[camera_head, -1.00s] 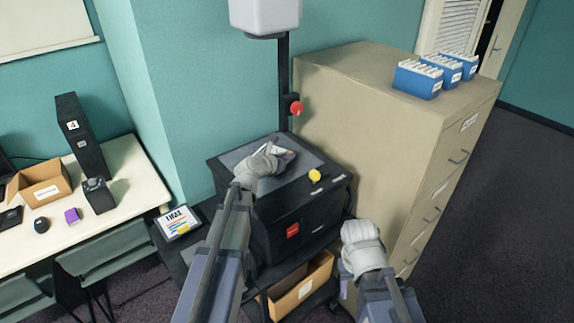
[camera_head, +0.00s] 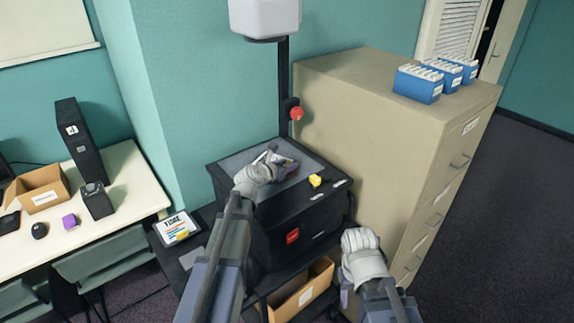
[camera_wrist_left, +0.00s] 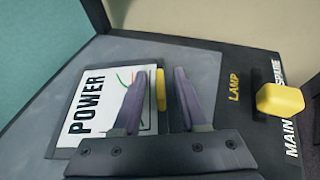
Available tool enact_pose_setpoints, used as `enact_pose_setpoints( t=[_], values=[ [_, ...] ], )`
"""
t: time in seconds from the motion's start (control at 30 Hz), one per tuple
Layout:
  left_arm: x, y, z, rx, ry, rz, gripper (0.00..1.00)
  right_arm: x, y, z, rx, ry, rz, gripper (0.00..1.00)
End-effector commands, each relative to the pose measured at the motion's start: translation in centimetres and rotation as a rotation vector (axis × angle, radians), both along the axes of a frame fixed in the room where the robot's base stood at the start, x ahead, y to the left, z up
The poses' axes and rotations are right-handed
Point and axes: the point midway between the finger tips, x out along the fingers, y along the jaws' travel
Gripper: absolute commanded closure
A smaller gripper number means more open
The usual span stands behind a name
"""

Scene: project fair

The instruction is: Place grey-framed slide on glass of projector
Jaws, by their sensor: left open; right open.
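A slide printed POWER (camera_wrist_left: 92,112), with a thin grey frame and a yellow tab (camera_wrist_left: 161,90), lies on the grey glass (camera_wrist_left: 208,68) of the projector in the left wrist view. My left gripper (camera_wrist_left: 160,75) is open, its two fingers spread to either side of the tab; one finger covers part of the slide. In the head view my left gripper (camera_head: 279,160) is over the glass (camera_head: 237,164) of the black projector (camera_head: 275,220) and largely hides the slide. My right gripper (camera_head: 362,245) hangs right of the projector, open and empty.
A slide printed TIME (camera_head: 176,228) lies left of the projector. The projector's post with a red knob (camera_head: 297,114) rises behind the glass. A yellow switch (camera_head: 315,181) sits on its right side. A tall beige cabinet (camera_head: 370,115) stands close on the right.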

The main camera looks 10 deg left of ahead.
Motion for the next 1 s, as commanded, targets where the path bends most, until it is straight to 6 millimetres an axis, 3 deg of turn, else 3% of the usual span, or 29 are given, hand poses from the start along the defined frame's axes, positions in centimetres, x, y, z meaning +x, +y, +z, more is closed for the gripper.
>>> enact_pose_setpoints(
  t=[0.17,0.6,0.8,1.0],
  values=[
    [-1.3,0.3,1.0,-0.001,0.0,0.001,0.58,0.0,0.0,1.0,0.0,0.0,0.0,0.5],
    [-8.9,2.3,4.3,-0.001,0.0,0.001,0.58,0.0,0.0,4.3,0.0,0.0,0.001,0.5],
    [-10.4,2.9,4.8,-0.001,0.0,0.001,0.58,0.0,0.0,4.8,0.0,0.0,0.002,0.5],
    [-10.7,2.9,4.9,0.0,0.0,-0.001,0.58,0.0,0.0,4.9,0.0,0.0,0.002,0.5]
  ],
)
